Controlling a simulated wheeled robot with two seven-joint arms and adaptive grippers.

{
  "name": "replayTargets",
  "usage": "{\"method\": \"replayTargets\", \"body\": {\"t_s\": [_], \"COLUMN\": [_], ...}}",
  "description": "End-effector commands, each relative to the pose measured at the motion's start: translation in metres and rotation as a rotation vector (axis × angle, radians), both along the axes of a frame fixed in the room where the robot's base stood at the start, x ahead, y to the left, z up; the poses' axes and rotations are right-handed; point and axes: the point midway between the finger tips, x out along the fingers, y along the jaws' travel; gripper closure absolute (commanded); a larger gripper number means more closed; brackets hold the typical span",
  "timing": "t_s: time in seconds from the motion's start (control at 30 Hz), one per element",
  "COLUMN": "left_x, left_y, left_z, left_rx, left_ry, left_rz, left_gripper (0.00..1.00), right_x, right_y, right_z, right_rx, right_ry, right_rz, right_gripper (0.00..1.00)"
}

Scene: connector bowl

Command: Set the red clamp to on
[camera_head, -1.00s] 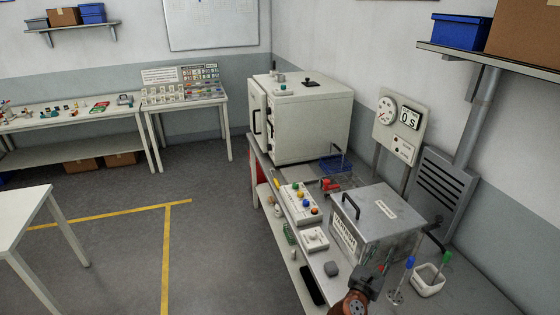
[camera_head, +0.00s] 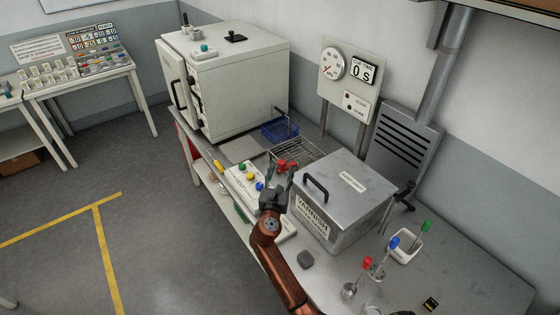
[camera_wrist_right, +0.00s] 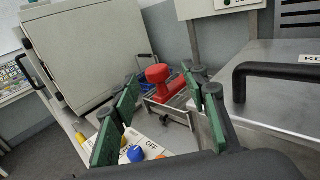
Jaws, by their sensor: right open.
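The red clamp (camera_head: 282,166) is a small red part with a knob-like top, by the wire rack behind the button panel. In the right wrist view the red clamp (camera_wrist_right: 160,75) shows its round head and a thick red bar running up to the right. My right gripper (camera_head: 279,183) is open and empty, just in front of the clamp in the head view. In the wrist view the green-padded fingers of my right gripper (camera_wrist_right: 162,98) stand apart, with the clamp visible beyond the gap between them. I cannot tell whether they touch it. My left gripper is not in view.
A grey metal box (camera_head: 345,205) with a black handle stands close to the right of my gripper. A white panel with coloured knobs (camera_head: 243,180) lies to its left. Behind are a wire rack (camera_head: 300,150), a blue basket (camera_head: 280,131) and a large cream cabinet (camera_head: 240,85).

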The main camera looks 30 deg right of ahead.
Motion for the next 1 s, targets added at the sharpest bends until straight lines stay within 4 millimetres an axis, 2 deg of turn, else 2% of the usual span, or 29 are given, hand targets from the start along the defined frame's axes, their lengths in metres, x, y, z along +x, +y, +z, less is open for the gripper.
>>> {"method": "replayTargets", "body": {"t_s": [0.1, 0.3, 0.67, 1.0], "left_x": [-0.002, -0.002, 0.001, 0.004], "left_y": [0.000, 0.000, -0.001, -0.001], "left_z": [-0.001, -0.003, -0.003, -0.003], "left_rx": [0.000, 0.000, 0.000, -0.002], "left_ry": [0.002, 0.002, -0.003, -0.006], "left_rz": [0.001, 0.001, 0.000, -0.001], "left_gripper": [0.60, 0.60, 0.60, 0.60], "right_x": [0.018, 0.036, 0.039, 0.039], "right_y": [-0.010, -0.024, -0.032, -0.032], "right_z": [0.001, 0.000, 0.000, 0.000], "right_rx": [-0.002, -0.001, 0.000, 0.000], "right_ry": [-0.001, -0.001, 0.000, 0.000], "right_rz": [0.005, 0.006, 0.002, 0.001], "right_gripper": [0.59, 0.59, 0.59, 0.81]}}
